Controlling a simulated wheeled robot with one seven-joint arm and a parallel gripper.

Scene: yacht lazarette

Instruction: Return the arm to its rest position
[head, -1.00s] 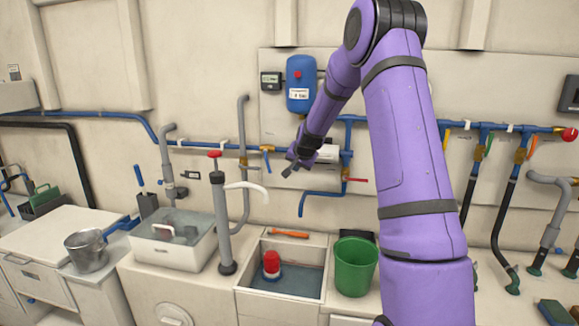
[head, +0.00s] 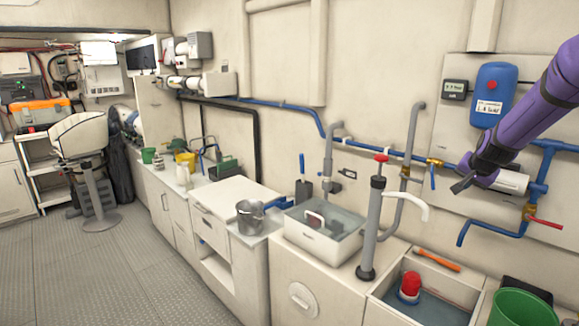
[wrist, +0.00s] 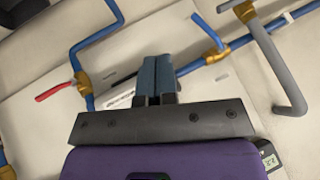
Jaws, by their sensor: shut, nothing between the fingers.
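My purple arm (head: 548,88) comes in from the right edge of the head view. My gripper (head: 462,185) is at its end, in front of the wall pipes and above the counter. In the wrist view my gripper (wrist: 155,62) shows its two dark fingers together, with nothing between them. The fingers point toward the wall panel and the blue pipes (wrist: 100,36). Most of the arm is outside the head view.
A blue tank (head: 493,95) hangs on the wall near the arm. Below stand a hand pump (head: 372,230), a sink with a red-topped float (head: 410,287) and a green bucket (head: 520,308). A white basin (head: 320,235) is farther left. The floor (head: 110,265) at left is clear.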

